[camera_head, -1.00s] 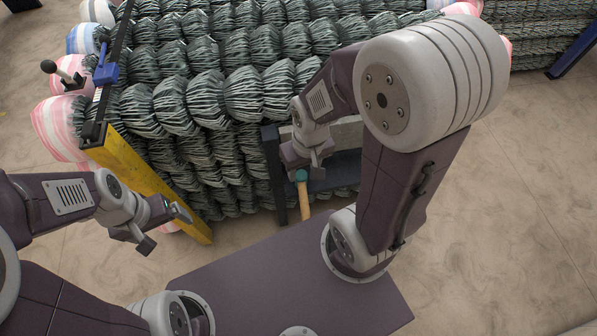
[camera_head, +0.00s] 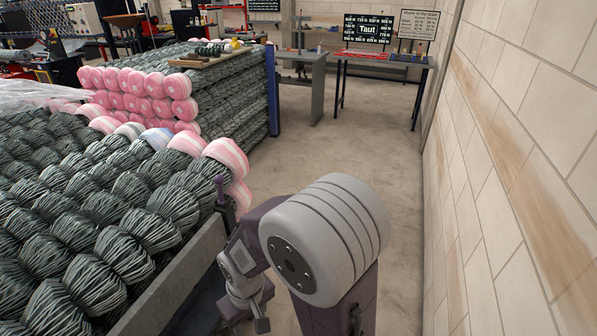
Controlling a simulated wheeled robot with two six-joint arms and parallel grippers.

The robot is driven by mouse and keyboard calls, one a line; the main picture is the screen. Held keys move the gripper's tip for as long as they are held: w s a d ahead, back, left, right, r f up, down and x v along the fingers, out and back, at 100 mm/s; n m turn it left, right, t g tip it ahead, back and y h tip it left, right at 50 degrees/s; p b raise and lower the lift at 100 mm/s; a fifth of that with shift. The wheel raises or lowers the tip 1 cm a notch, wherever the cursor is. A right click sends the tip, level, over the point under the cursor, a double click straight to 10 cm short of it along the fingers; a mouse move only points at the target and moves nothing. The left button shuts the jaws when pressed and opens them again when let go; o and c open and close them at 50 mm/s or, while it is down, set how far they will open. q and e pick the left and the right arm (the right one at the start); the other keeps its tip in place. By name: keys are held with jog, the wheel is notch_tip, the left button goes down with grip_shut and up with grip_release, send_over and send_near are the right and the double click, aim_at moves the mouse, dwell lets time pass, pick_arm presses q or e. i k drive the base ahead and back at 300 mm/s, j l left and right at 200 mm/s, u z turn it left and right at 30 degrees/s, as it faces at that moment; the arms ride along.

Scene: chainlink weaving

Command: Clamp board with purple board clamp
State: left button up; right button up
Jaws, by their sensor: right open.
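A dark purple upright piece (camera_head: 222,191), which looks like the purple board clamp, stands at the far end of a long grey board (camera_head: 178,272). The board runs along the right side of the near stack of wire mesh rolls. My right gripper (camera_head: 246,318) is at the bottom middle, open, pointing down beside the board's near right side. It is apart from the purple piece, which is farther up the picture. My right arm's large joint covers the floor right of it. What lies below the gripper is hidden or too dark to tell. My left gripper is out of view.
Dark mesh rolls (camera_head: 85,230) fill the left. A second stack with pink-wrapped ends (camera_head: 140,92) stands behind, a wooden board (camera_head: 208,58) on top. A block wall (camera_head: 520,170) bounds the right. The floor aisle (camera_head: 340,140) is clear toward a red-topped table (camera_head: 378,62).

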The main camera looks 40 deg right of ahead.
aim_at(219, 180)
jog(key=z, duration=0.9)
jog(key=i+l+u, duration=0.1)
jog(key=i+u, duration=0.25)
jog(key=i, duration=0.05)
